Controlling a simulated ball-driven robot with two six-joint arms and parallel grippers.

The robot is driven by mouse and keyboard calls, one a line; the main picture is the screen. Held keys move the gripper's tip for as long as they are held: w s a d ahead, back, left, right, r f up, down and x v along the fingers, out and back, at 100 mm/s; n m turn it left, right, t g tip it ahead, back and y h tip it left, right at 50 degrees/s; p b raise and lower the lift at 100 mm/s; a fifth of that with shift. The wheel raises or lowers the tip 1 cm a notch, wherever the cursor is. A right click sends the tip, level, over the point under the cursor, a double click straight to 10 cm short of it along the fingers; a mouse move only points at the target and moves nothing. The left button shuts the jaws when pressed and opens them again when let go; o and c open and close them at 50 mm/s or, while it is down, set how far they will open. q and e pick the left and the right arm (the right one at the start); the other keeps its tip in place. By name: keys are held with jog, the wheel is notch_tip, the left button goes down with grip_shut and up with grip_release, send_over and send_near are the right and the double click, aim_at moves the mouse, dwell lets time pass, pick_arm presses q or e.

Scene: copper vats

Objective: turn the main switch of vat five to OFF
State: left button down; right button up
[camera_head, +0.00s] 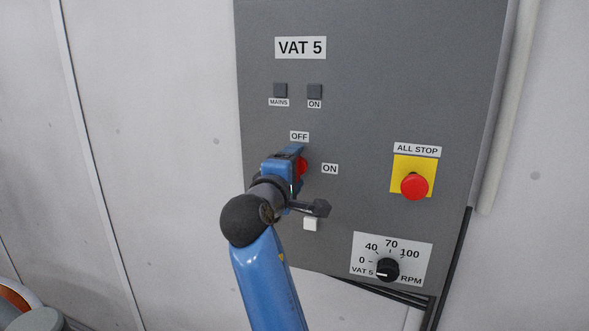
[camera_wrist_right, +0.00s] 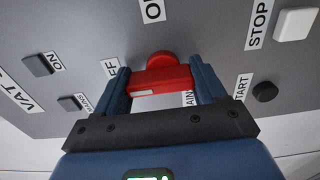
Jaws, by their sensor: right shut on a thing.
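The main switch is a red rotary handle on the grey VAT 5 panel. In the head view its red part (camera_head: 302,167) shows just right of my right gripper (camera_head: 285,167), below the OFF label (camera_head: 299,136) and left of the ON label (camera_head: 329,168). In the right wrist view the red handle (camera_wrist_right: 162,80) lies between the two blue fingers of my right gripper (camera_wrist_right: 162,85), which is shut on it. A small white mark on the handle is at its left side there, toward the partly hidden OFF label. Which position the handle points to is hard to tell. My left gripper is out of view.
The ALL STOP button (camera_head: 414,186) is right of the switch, and the RPM knob (camera_head: 388,270) is lower right. Two dark square lamps (camera_head: 280,90) are above. A white button (camera_head: 310,224) is close below my right gripper. Bare wall (camera_head: 150,120) lies left.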

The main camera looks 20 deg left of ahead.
jog(key=shift+r, duration=0.3)
jog(key=o, duration=0.8)
jog(key=shift+o, duration=1.2)
jog(key=shift+f, duration=0.1)
jog(key=shift+w+a+f, duration=0.1)
jog(key=shift+a+f, duration=0.05)
